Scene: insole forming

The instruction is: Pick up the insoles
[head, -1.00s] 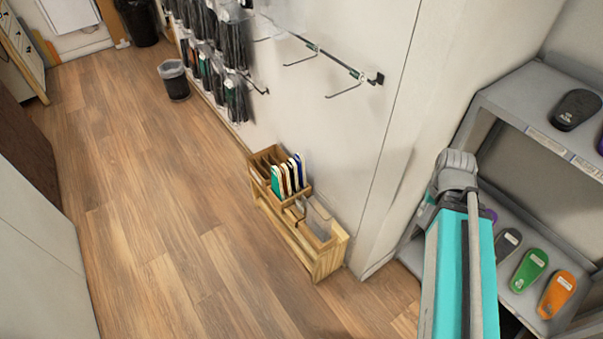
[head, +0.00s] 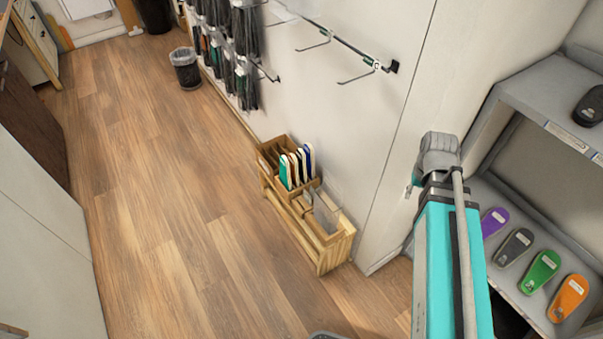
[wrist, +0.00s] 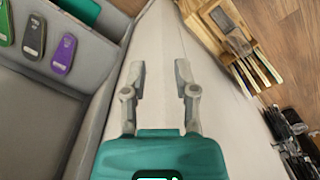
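Several insoles lie in a row on the grey shelf at the right of the head view: purple (head: 493,222), dark grey (head: 514,247), green (head: 540,272) and orange (head: 568,298). The purple insole (wrist: 64,54), dark grey insole (wrist: 35,38) and a green one (wrist: 5,24) also show in the wrist view at upper left. A black insole (head: 590,106) lies on the top shelf. More insole-shaped pieces (head: 296,167) stand upright in a wooden rack. My gripper (wrist: 159,75) is open and empty in front of the pale wall, apart from all of these.
The grey shelf unit (head: 520,85) stands at the right. The wooden rack (head: 330,255) stands on the floor against the wall. Packaged goods hang on wall hooks (head: 225,50), with a bin (head: 186,70) below. The wooden floor (head: 170,200) at left is clear.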

